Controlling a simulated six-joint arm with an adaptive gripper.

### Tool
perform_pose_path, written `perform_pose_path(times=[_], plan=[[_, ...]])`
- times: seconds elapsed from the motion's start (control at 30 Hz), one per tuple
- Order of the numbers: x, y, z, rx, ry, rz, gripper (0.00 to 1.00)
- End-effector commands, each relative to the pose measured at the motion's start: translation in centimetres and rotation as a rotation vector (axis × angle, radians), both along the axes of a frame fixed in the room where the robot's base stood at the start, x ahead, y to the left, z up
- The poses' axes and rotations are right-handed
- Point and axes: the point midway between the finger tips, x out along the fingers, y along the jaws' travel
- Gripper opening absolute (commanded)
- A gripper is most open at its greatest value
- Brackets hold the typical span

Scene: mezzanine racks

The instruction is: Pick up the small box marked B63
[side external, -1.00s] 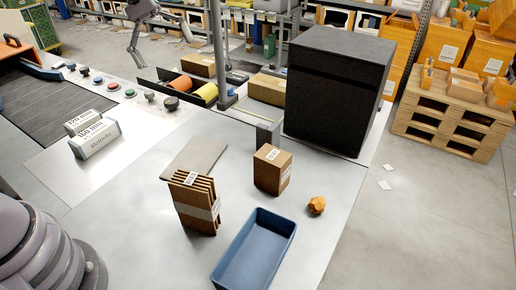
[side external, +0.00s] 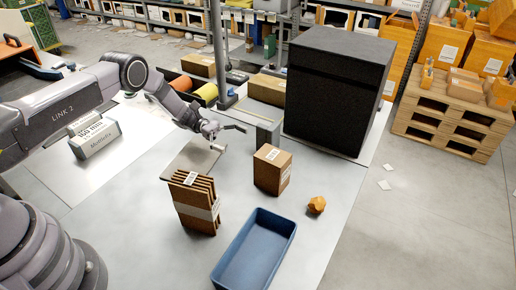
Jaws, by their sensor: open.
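A small brown cardboard box (side external: 271,172) stands upright on the light grey table, right of centre. It has white labels on its top and side, but their print is too small to read, so I cannot confirm B63. My gripper (side external: 232,138) is open and empty, with its two fingers spread toward the right.
A banded cardboard bundle (side external: 196,205) and a blue bin (side external: 228,258) stand in front. An orange lump (side external: 316,205) lies right of the box.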

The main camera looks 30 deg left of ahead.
Motion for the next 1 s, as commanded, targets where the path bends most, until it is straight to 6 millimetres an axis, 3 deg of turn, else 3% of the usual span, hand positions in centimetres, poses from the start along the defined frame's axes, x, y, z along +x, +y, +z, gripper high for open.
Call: perform_pose_path(times=[0.1,0.3,0.53,0.8,1.0], plan=[[-0.2,-2.7,0.1,0.002,-0.001,-0.006,0.96],[-0.4,-6.1,0.1,0.003,-0.001,-0.005,0.96],[-0.5,-7.9,0.2,0.004,-0.002,-0.004,0.96],[-0.9,-11.7,0.4,0.005,-0.001,-0.003,0.96],[-0.9,-12.3,0.4,0.005,-0.001,-0.002,0.96]])
